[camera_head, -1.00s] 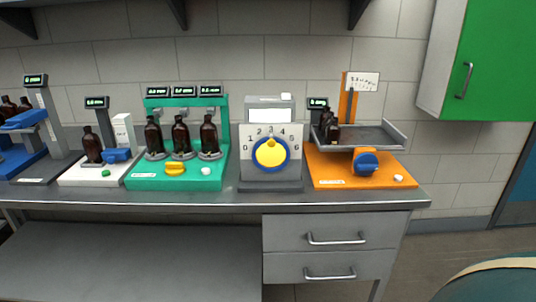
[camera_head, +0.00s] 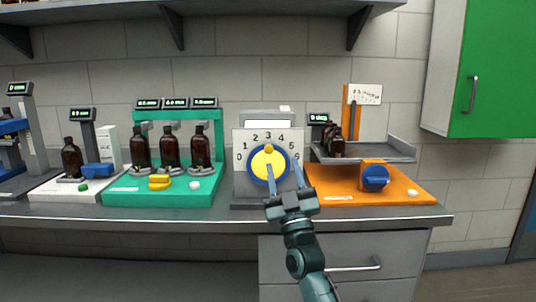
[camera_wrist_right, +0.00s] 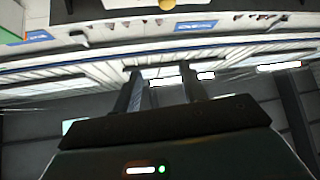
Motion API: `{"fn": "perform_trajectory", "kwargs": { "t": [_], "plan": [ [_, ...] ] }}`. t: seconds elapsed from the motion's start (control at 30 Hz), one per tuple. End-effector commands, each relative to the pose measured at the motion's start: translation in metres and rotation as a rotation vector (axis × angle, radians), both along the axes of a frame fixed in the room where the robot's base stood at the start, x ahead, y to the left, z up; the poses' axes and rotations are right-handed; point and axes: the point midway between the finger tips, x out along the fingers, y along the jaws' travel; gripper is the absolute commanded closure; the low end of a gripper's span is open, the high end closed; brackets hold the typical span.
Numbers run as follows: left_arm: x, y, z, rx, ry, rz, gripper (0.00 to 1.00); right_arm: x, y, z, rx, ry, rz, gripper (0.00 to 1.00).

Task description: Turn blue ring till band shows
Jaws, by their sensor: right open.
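The blue ring (camera_head: 252,160) surrounds a yellow disc (camera_head: 264,162) on the front of a grey box with a white face (camera_head: 241,136) numbered 0 to 6. A small yellow knob (camera_head: 268,149) on the disc sits at the top, under the 3. No separate band can be made out. My right gripper (camera_head: 284,172) is in front of the box, open and empty, fingers up. One finger overlaps the lower ring; the other is at its right. Contact cannot be told. Its fingers also show in the right wrist view (camera_wrist_right: 161,88). My left gripper is not in view.
A green stand (camera_head: 120,198) with brown bottles is left of the box. An orange base (camera_head: 405,188) with a blue knob (camera_head: 375,178) and a grey tray (camera_head: 392,158) is right. A shelf hangs above; drawers (camera_head: 345,290) are below the bench.

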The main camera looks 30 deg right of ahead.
Motion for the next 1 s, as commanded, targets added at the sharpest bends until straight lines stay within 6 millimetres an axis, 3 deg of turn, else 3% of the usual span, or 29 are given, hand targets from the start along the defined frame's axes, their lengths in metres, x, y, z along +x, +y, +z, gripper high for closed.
{"fn": "perform_trajectory", "kwargs": {
  "t": [0.5,0.73,1.0],
  "plan": [
    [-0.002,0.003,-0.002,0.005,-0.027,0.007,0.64,0.092,-0.028,0.0,-0.002,0.003,0.002,0.57],
    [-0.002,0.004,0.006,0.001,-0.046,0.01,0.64,0.114,-0.034,0.015,-0.002,0.002,0.002,0.57],
    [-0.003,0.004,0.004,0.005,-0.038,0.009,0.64,0.12,-0.036,0.02,-0.001,0.004,0.002,0.57]
  ]
}}
